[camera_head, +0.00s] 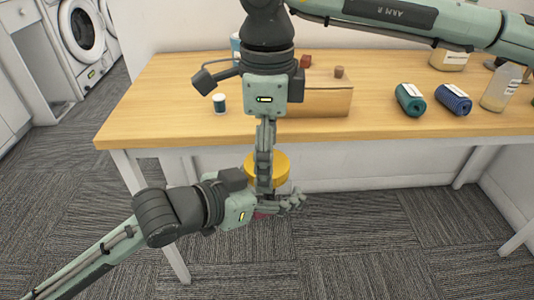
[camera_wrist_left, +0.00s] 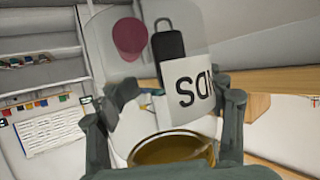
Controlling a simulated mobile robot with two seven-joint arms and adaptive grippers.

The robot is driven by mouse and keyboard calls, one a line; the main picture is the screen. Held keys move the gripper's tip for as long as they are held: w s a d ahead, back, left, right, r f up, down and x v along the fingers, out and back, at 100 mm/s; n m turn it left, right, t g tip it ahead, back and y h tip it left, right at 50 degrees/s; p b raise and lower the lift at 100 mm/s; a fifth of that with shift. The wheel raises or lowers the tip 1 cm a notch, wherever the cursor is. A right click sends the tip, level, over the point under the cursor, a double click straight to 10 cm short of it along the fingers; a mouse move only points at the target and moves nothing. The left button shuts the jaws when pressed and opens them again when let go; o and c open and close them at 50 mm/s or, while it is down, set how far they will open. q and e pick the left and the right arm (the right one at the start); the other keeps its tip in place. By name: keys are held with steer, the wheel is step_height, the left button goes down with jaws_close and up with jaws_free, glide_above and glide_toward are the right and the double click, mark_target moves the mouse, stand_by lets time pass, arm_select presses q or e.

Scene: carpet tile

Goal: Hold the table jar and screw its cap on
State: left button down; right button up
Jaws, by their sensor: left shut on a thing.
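The clear table jar (camera_wrist_left: 195,35), with a white label, is between the fingers of my left gripper (camera_wrist_left: 168,95). A dark red round shape and a black object show through its wall. In the head view my left gripper (camera_head: 284,203) holds it in front of the table edge, and the jar is mostly hidden. The yellow cap (camera_head: 281,166) is just above the left gripper; its yellow rim (camera_wrist_left: 170,148) also shows in the wrist view. My right gripper (camera_head: 264,178) points down over the cap. Its fingers are seen edge-on, so their grip and the cap's seating cannot be told.
The wooden table (camera_head: 160,88) stands behind both grippers. On it are a wooden box (camera_head: 325,102), a small dark jar (camera_head: 219,104), a teal roll (camera_head: 410,99), a blue roll (camera_head: 454,99) and a bottle (camera_head: 500,90). Open carpet lies in front.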

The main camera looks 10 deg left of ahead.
steer(key=shift+r, duration=2.3)
steer(key=shift+c, duration=0.2)
steer(key=n, duration=0.3)
steer(key=shift+r+n, duration=0.3)
steer(key=shift+r, duration=0.1)
steer(key=n, duration=0.2)
steer(key=r+n, duration=0.1)
steer(key=n, duration=0.1)
steer(key=shift+n, duration=0.3)
steer(key=n, duration=0.2)
steer(key=r+n, duration=0.1)
steer(key=n, duration=0.3)
steer(key=shift+r+n, duration=0.3)
steer(key=shift+n, duration=0.1)
steer(key=shift+f, duration=0.1)
steer(key=shift+f, duration=3.9)
